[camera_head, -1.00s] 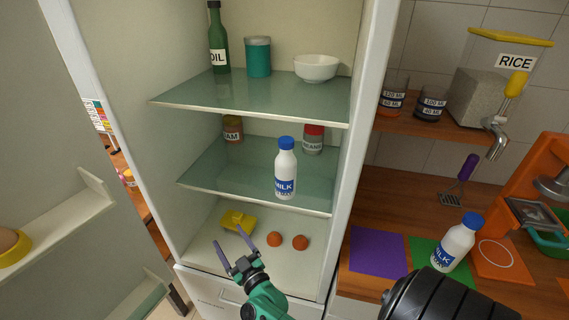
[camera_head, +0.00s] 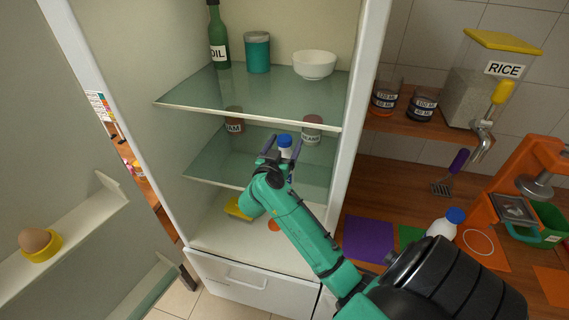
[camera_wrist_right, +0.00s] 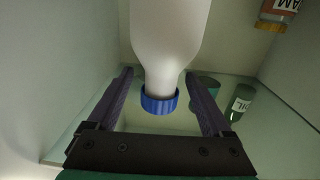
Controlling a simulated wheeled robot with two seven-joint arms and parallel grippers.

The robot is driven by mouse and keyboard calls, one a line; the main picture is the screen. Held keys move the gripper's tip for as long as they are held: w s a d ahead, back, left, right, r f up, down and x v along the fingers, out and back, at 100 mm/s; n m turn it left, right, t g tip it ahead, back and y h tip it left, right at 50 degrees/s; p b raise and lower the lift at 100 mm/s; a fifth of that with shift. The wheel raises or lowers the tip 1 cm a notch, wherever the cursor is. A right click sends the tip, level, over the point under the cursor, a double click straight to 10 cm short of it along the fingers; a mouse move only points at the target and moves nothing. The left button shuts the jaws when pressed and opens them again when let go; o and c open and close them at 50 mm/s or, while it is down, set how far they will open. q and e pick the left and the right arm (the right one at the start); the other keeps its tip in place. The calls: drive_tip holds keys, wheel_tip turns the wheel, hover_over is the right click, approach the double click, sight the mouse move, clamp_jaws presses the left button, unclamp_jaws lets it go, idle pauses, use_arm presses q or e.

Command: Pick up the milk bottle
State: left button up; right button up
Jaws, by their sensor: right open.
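A milk bottle (camera_head: 285,150) with a blue cap stands on the middle glass shelf of the open fridge, near the shelf's front edge. My right gripper (camera_head: 283,144) is in front of it and hides most of its body in the head view. The right wrist view shows the white bottle (camera_wrist_right: 168,40), appearing cap down, between the two open purple fingers, with gaps on both sides. A second milk bottle (camera_head: 441,229) stands on the counter at right, partly hidden by my arm. My left gripper is out of view.
Two jars (camera_head: 312,130) (camera_head: 234,120) stand behind on the same shelf. The shelf above holds an oil bottle (camera_head: 219,45), a teal canister (camera_head: 257,52) and a white bowl (camera_head: 314,64). A yellow item (camera_head: 237,209) lies below. The open door (camera_head: 75,215) is at left.

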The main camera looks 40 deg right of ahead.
drive_tip(key=x, duration=0.2)
drive_tip(key=shift+w+d+r, duration=0.1)
drive_tip(key=shift+w+d, duration=0.1)
drive_tip(key=shift+d, duration=0.15)
clamp_jaws()
idle(1.0)
